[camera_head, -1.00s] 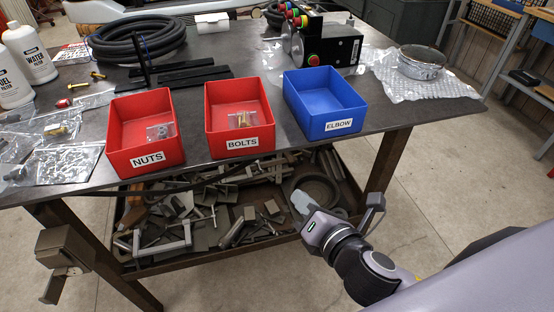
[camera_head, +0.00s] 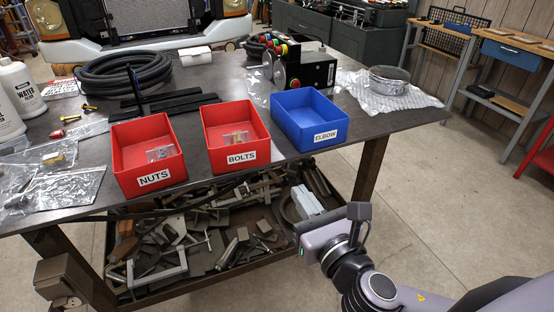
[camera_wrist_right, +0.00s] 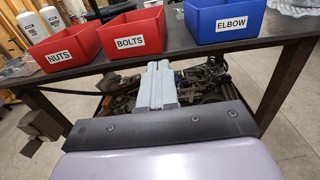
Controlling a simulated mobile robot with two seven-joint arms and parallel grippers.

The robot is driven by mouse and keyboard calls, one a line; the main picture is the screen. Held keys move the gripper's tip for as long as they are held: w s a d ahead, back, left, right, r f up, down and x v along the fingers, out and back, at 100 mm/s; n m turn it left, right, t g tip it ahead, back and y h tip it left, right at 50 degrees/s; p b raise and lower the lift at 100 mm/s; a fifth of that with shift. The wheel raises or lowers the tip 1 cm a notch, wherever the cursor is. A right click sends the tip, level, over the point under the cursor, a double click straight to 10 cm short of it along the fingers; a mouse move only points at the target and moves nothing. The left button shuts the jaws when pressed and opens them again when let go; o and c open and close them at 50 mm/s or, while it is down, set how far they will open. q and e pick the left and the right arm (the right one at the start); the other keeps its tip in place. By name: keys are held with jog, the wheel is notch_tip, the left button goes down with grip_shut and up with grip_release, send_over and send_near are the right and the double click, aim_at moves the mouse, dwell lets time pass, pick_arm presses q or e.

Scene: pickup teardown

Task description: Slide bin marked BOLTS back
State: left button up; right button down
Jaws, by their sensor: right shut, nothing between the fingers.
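The red bin marked BOLTS (camera_head: 238,157) sits at the table's front edge, between the other two bins, with a small bag of brass-coloured parts (camera_head: 237,137) inside. It also shows in the right wrist view (camera_wrist_right: 131,41), above and a little left of the fingers. My right gripper (camera_head: 307,203) is shut and empty, in front of and below the table edge, to the right of the BOLTS bin and apart from it. Its closed fingers show in the right wrist view (camera_wrist_right: 158,82). My left gripper is in neither view.
The red NUTS bin (camera_head: 153,179) stands to the left and the blue ELBOW bin (camera_head: 325,136) to the right, with small gaps. Behind are black bars (camera_head: 180,103), a coiled hose (camera_head: 128,75) and a control box (camera_head: 318,70). A shelf of metal parts (camera_head: 215,245) lies below the tabletop.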

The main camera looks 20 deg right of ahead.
send_near(265, 141)
jog(key=w+f, duration=0.1)
jog(key=w, duration=0.1)
jog(key=w+f, duration=0.1)
jog(key=w, duration=0.1)
jog(key=w+d, duration=0.1)
jog(key=w, duration=0.1)
jog(key=shift+w+f+p, duration=0.35)
jog(key=shift+f, duration=0.05)
jog(key=w, duration=0.7)
jog(key=shift+a+p, duration=0.1)
jog(key=shift+p, duration=0.3)
